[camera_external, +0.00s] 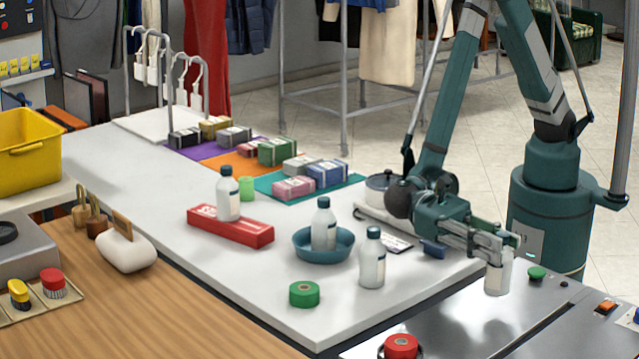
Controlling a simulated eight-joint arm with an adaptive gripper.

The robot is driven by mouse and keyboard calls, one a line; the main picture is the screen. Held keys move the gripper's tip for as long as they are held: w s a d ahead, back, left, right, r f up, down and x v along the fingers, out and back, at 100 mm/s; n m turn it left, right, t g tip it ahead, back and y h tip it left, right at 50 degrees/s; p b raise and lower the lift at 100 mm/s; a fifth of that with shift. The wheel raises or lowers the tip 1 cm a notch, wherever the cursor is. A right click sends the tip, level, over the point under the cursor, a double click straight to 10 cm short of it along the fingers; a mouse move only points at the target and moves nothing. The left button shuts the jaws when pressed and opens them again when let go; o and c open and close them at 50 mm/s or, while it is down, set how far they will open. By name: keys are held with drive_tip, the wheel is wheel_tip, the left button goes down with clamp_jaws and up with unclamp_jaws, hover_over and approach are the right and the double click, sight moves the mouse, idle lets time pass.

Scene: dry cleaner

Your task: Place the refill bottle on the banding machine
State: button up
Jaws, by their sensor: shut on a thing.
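My gripper (503,250) is shut on a pale whitish bottle (497,277), likely the refill bottle. The fingers hide its top, and its lower body hangs upright below them. It is at the far left part of the grey metal-topped banding machine (480,325) at the lower right. I cannot tell whether its base touches the machine's top. Similar dark-capped bottles stand elsewhere: one on a red box (228,196), one in a teal dish (323,226), and one on the white table (372,260).
The machine top carries a green button (537,272), an orange switch (605,307) and a red roll (401,347). A green tape roll (304,294) lies near the table's front edge. A lidded pot (381,187) stands behind my gripper. The machine's middle is clear.

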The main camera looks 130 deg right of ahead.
drive_tip(key=shift+f, duration=0.45)
drive_tip(key=shift+f+b, duration=0.55)
drive_tip(key=shift+f, duration=1.3)
drive_tip(key=shift+f, duration=0.1)
drive_tip(key=o, duration=1.3)
drive_tip(key=shift+s+d+p, duration=0.15)
drive_tip(key=shift+d+p, duration=0.15)
drive_tip(key=shift+d, duration=1.7)
drive_tip(key=shift+s+d+p, duration=0.2)
drive_tip(key=shift+d+p, duration=0.15)
drive_tip(key=shift+d, duration=1.65)
drive_tip(key=shift+s+d+p, duration=0.15)
drive_tip(key=shift+d+p, duration=0.15)
drive_tip(key=shift+d, duration=1.7)
